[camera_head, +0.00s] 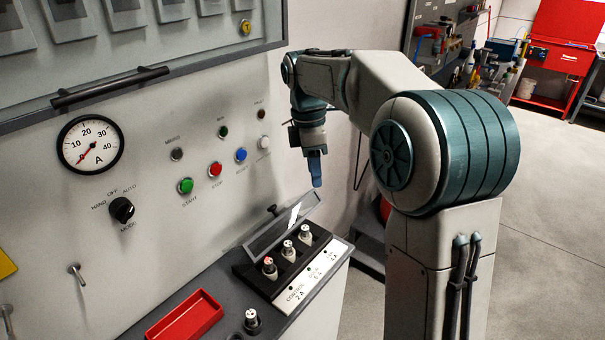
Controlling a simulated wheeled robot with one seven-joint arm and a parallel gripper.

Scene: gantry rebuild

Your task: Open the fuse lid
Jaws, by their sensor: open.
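The fuse lid (283,226) is a clear panel in a dark frame at the back of the fuse block (262,284). It stands tilted up, with a small dark knob (272,209) by its upper edge, and the fuses in front of it are uncovered. My gripper (316,184) points down with blue fingers, just above the lid's right end. It looks empty and apart from the lid; the gap between the fingers is hard to see from this side.
A red tray (186,319) and a loose fuse (252,321) are on the ledge left of the block. The control panel (140,210) rises behind, with a gauge (90,145), a mode knob (121,209) and a handle bar (110,88). Open floor lies to the right.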

